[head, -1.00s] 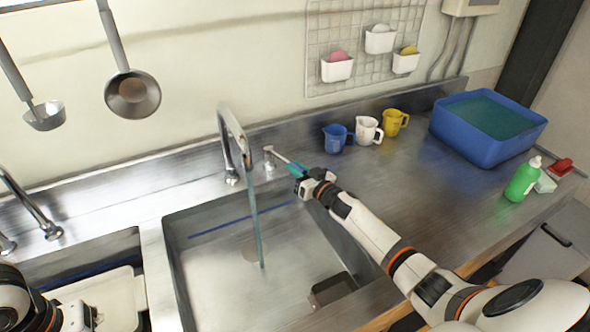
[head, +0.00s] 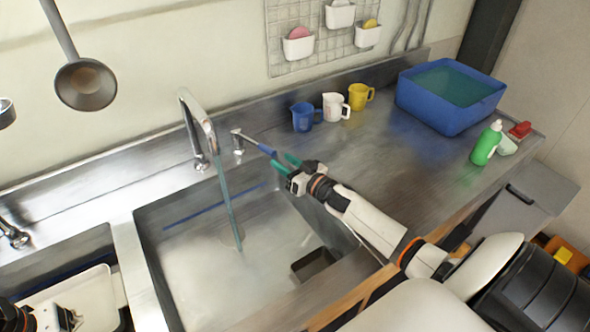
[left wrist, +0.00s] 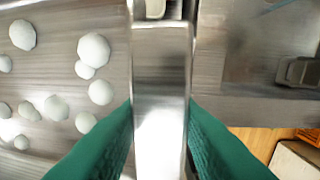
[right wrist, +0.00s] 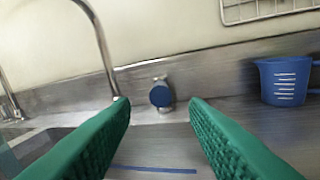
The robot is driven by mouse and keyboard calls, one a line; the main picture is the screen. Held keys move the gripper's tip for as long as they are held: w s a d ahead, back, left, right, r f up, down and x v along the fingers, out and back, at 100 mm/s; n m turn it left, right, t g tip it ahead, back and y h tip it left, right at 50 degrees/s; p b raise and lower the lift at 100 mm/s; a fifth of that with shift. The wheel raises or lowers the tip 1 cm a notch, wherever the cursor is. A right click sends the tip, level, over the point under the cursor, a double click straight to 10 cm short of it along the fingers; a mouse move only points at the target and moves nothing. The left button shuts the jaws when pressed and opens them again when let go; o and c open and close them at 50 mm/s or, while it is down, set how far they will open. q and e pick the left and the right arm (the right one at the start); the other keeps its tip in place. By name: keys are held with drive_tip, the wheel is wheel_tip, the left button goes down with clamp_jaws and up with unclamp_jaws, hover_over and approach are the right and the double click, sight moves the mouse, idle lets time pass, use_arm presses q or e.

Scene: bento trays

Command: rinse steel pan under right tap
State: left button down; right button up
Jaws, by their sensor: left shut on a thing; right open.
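The right tap (head: 205,125) runs a stream of water (head: 228,205) into the right sink basin (head: 190,270). Its lever (head: 262,148) has a blue end, also in the right wrist view (right wrist: 160,94). My right gripper (head: 286,162) is open and empty, with the lever's blue end ahead of its green fingers (right wrist: 160,108). A pale rectangular pan (head: 85,300) shows at the left basin, partly hidden by my left gripper (head: 40,318). In the left wrist view, the left fingers hold a shiny steel wall (left wrist: 160,110), apparently the pan's. White blobs (left wrist: 93,50), like suds, lie left of it.
Blue (head: 303,117), white (head: 335,107) and yellow (head: 360,97) jugs stand behind the right gripper. A blue tub (head: 450,118) and green bottle (head: 487,143) are farther right. A dark box (head: 313,264) sits in the right basin. A ladle (head: 85,84) hangs on the wall.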

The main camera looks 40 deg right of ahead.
drive_tip(key=shift+s+d, duration=0.15)
drive_tip(key=shift+s, duration=0.9)
drive_tip(key=shift+s+d, duration=0.15)
drive_tip(key=shift+s, duration=0.85)
